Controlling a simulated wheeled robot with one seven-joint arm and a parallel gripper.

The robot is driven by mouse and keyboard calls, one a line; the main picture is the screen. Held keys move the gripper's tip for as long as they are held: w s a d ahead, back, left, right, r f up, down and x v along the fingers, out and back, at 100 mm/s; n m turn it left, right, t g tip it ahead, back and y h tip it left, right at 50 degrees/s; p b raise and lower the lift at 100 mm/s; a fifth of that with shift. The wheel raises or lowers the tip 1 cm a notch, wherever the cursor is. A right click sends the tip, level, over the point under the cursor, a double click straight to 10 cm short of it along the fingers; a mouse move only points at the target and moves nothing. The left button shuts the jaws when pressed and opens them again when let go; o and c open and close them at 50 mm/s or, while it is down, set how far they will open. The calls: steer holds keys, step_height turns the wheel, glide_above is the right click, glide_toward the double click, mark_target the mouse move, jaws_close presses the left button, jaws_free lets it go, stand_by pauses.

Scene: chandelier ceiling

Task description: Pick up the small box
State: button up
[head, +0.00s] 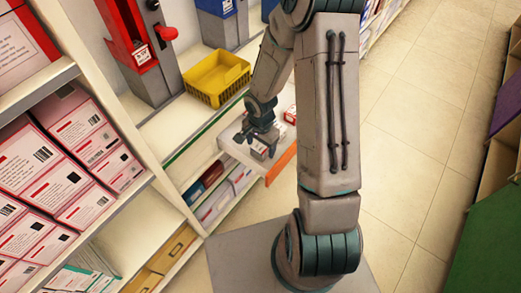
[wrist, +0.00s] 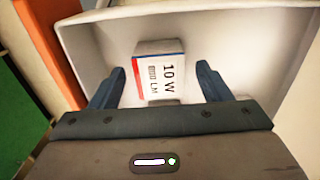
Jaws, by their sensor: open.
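The small box (wrist: 160,75) is white with a red and blue edge and the print "10 W". It sits inside a white open bin (wrist: 215,27) in the wrist view. My gripper (wrist: 160,82) is open, with one finger on each side of the box and a visible gap on both sides. In the head view my gripper (head: 262,138) reaches down into the white bin (head: 232,143), and the small box (head: 259,150) shows just below the fingers. Whether the fingers are low enough to flank the box fully is hard to tell.
An orange strip (head: 281,163) edges the bin. A yellow basket (head: 217,77) stands on the shelf behind it. Shelves with red and white boxes (head: 70,150) are at the left. Tiled floor (head: 410,120) is free at the right, before a green and brown unit (head: 490,215).

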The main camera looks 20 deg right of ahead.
steer(key=shift+f, duration=0.95)
steer(key=c, duration=1.1)
